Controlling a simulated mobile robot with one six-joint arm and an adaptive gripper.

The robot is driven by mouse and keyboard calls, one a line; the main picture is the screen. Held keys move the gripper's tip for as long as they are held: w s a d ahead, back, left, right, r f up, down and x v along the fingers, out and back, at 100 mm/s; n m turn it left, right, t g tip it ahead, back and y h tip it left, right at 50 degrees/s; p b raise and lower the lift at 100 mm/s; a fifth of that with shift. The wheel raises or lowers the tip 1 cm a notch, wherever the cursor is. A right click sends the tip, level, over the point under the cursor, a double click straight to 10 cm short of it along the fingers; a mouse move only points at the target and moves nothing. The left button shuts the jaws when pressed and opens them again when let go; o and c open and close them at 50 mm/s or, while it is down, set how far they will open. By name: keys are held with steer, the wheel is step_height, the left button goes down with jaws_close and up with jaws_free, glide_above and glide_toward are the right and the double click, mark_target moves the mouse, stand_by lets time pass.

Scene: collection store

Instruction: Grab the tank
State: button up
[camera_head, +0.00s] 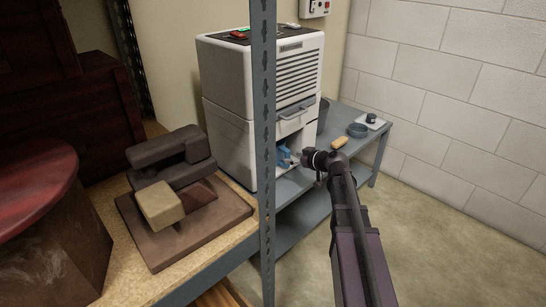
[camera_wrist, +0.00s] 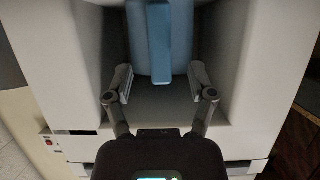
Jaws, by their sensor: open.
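The tank (camera_wrist: 182,45) is light blue with an upright bar-like grip (camera_wrist: 159,45) on its front. It sits in the lower bay of the white dehumidifier (camera_head: 226,80); in the head view only a small blue part of it (camera_head: 283,157) shows. My gripper (camera_wrist: 161,82) is open and empty at the bay, its two fingers spread to either side of the grip's line. The grip appears just beyond the fingertips, and I see no contact. In the head view my gripper (camera_head: 300,158) is small and partly hidden against the bay.
A grey metal post (camera_head: 264,200) stands left of my arm. A grey shelf (camera_head: 298,185) bears the dehumidifier, a yellow-tan object (camera_head: 338,142), a dark round dish (camera_head: 357,130) and a white scale-like item (camera_head: 376,122). Brown blocks (camera_head: 165,160) lie at left. The floor at right is clear.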

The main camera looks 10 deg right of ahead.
mark_target(289, 157)
steer(key=shift+b+x, duration=0.6)
steer(key=shift+x, duration=1.35)
jaws_close()
